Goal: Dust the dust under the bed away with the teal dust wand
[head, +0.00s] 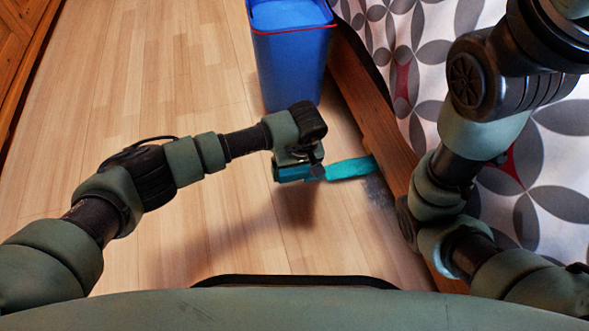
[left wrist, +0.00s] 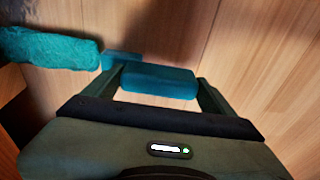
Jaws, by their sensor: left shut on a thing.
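The teal dust wand (head: 350,168) is in my left gripper (head: 297,172), low over the floor beside the bed. Its fluffy head points right, toward the wooden bed rail (head: 372,125); its far end meets the rail's lower edge in the picture. Grey dust (head: 379,190) shows on the floor beside the wand head, along the rail. In the left wrist view, the gripper fingers (left wrist: 160,84) are shut on the teal handle (left wrist: 145,79), and the fluffy head (left wrist: 48,48) extends left. The space under the bed is hidden. My right gripper is out of view.
A blue bin (head: 291,65) with a red band stands on the floor beyond my left gripper, close to the bed. A patterned cover (head: 440,60) hangs over the bed's side. Wooden furniture (head: 22,50) edges the far left. The floor (head: 150,90) between is clear.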

